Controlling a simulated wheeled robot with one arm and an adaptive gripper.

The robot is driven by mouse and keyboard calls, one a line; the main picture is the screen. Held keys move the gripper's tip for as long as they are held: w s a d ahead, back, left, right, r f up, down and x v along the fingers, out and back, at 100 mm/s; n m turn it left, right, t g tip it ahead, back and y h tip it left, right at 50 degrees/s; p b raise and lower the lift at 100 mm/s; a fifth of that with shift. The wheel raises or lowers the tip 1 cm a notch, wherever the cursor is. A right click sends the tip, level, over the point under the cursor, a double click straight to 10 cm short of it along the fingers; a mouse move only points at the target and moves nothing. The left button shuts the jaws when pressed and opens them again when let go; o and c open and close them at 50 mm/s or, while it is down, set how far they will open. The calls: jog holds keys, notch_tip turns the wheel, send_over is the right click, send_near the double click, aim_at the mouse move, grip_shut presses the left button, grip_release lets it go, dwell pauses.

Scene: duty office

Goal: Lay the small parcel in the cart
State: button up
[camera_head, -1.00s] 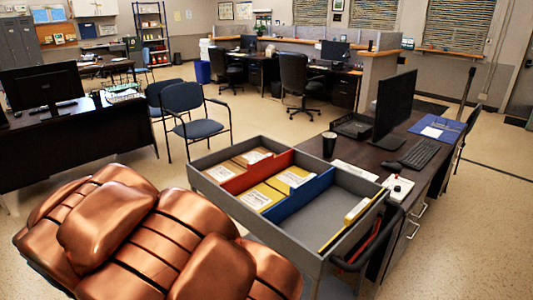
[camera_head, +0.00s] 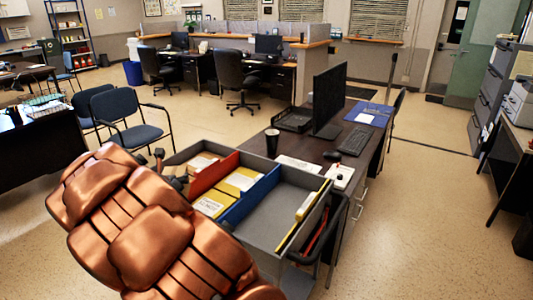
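The cart (camera_head: 283,266) is a grey open-topped tray unit in the middle of the camera_head view. A red divider (camera_head: 214,172) and a blue divider (camera_head: 248,199) split it into three compartments. The left and middle compartments hold flat mail; the right one is mostly bare, with a yellow-and-white piece along its right side. My copper arm covers the cart's near left side. The dark fingers of my gripper (camera_head: 166,166) show past the arm at the cart's far left corner. A small tan parcel (camera_head: 174,171) appears between them, partly hidden.
A desk (camera_head: 340,150) with a monitor (camera_head: 329,100), keyboard, black cup (camera_head: 272,142) and papers adjoins the cart's far right side. Blue chairs (camera_head: 127,120) stand behind at left.

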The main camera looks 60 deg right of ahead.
jog(key=s+d+m+g+h+p, duration=0.1)
jog(key=s+d+m+g+p, duration=0.15)
jog(key=s+d, duration=0.55)
jog(key=s+d+f+m+g+h+p, duration=0.1)
jog(key=s+d+m+g+p, duration=0.15)
jog(key=d, duration=0.85)
jog(key=s+d+m+g+h+p, duration=0.1)
jog(key=s+d+m+g, duration=0.15)
jog(key=s+d, duration=0.55)
jog(key=shift+g, duration=0.35)
jog(key=f+b, duration=0.4)
jog(key=f, duration=0.2)
jog(key=w+d+f+b, duration=0.1)
jog(key=f+b, duration=0.4)
jog(key=d+f+b, duration=0.1)
jog(key=f+b, duration=0.3)
jog(key=f, duration=0.2)
jog(key=shift+w+d+f, duration=0.1)
jog(key=shift+w+f, duration=0.25)
jog(key=o, duration=1.4)
jog(key=shift+c, duration=0.2)
